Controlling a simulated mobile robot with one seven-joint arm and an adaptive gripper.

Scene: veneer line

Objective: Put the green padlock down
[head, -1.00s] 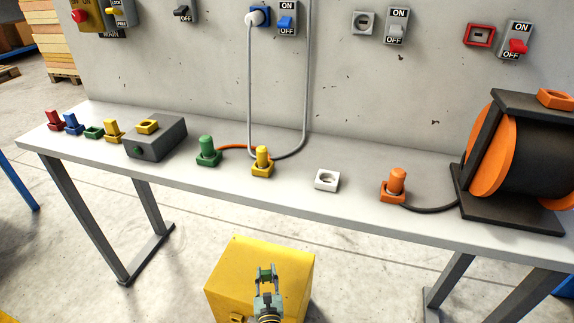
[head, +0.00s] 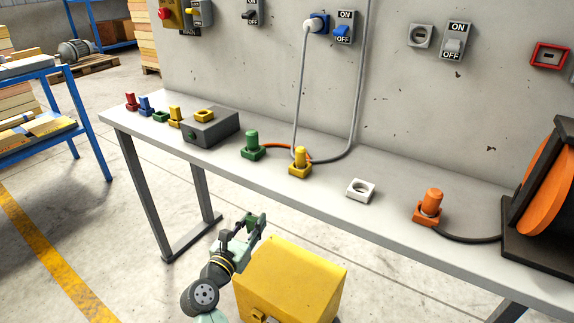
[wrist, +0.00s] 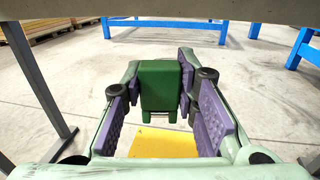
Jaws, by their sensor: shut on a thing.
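My gripper (head: 252,226) is shut on the green padlock (wrist: 160,86), a dark green block between the purple finger pads in the wrist view. In the head view the padlock (head: 251,219) is a small green shape at the fingertips. My gripper holds it in the air in front of the workbench (head: 325,207), above and left of the yellow box (head: 290,272). The fingers hide part of the padlock. The bench edge crosses the top of the wrist view.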

